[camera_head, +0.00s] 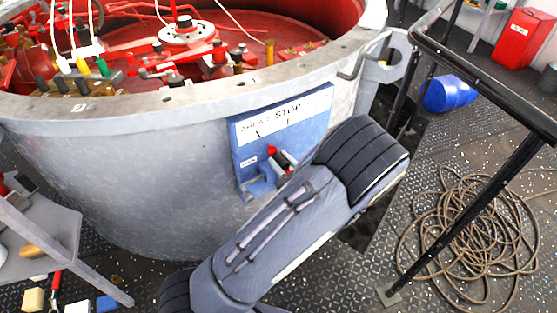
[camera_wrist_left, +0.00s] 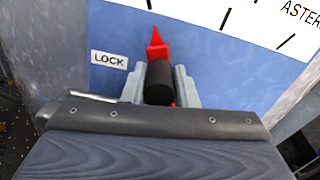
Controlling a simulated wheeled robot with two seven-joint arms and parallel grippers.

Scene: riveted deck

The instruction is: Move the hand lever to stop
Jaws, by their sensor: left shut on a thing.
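The hand lever is on a blue panel (camera_head: 315,128) on the side of the big grey drum. A white scale above it reads AHEAD and STOP in the head view, and ASTERN in the left wrist view. The lever's red pointer (camera_head: 271,150) (camera_wrist_left: 156,45) sits below and left of the STOP mark in the head view; the exact mark is hard to read. My left gripper (camera_head: 281,161) (camera_wrist_left: 158,85) is shut on the lever's black grip (camera_wrist_left: 159,82), one grey finger on each side. The lever's lower part is hidden. My right gripper is not in view.
A LOCK label (camera_wrist_left: 109,59) is left of the lever. A black handrail (camera_head: 480,75) stands to the right, with a coiled hose (camera_head: 470,225) and a blue drum (camera_head: 452,94) on the deck. A grey bench (camera_head: 55,225) stands at the left.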

